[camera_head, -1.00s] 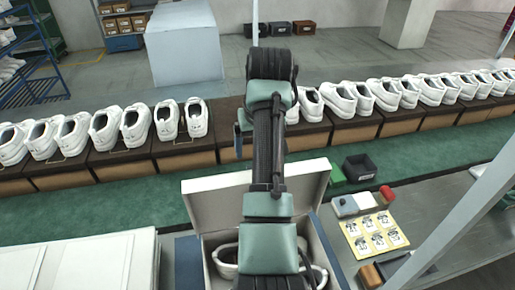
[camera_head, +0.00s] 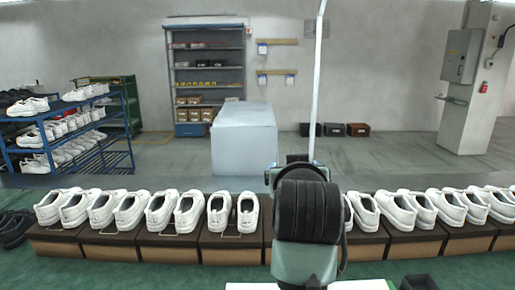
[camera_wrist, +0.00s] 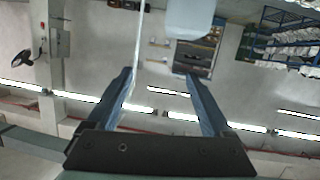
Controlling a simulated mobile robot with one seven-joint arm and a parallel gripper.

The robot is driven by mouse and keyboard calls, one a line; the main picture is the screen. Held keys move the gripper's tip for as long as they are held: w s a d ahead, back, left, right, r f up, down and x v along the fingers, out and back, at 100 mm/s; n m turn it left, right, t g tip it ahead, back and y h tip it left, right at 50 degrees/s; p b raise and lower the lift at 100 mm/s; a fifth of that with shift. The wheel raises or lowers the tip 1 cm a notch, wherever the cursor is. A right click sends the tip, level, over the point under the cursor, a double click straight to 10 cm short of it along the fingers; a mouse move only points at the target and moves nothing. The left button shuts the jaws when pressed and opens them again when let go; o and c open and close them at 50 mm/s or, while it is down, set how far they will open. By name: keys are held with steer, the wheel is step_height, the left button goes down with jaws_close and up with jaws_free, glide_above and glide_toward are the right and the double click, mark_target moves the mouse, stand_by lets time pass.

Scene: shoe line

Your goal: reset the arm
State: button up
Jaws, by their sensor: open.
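My gripper (camera_wrist: 157,100) shows in the wrist view, its two blue-grey fingers spread wide apart with nothing between them. The wrist view looks across the room and up at the ceiling lights, with the picture turned over. In the head view my arm rises at the lower middle and hides part of the shoe row behind it. My gripper itself cannot be made out in the head view.
Pairs of white shoes (camera_head: 175,208) stand on a row of brown boxes (camera_head: 168,246) across the head view. A pale grey block (camera_head: 245,140) stands behind them. A blue shoe rack (camera_head: 70,135) is at left, a grey shelf (camera_head: 208,75) at the back. A thin pole (camera_head: 319,80) rises behind my arm.

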steer(key=s+a+r+t, duration=0.2)
steer(key=s+r+t, duration=0.2)
steer(key=s+r, duration=0.3)
steer(key=s+a+r+t+y, duration=0.1)
steer(key=s+r+t, duration=0.3)
steer(key=s+r, duration=0.4)
steer(key=s+a+r+t, duration=0.4)
steer(key=s+r, duration=0.4)
steer(key=s, duration=0.1)
steer(key=shift+y, duration=0.3)
steer(key=shift+f, duration=0.15)
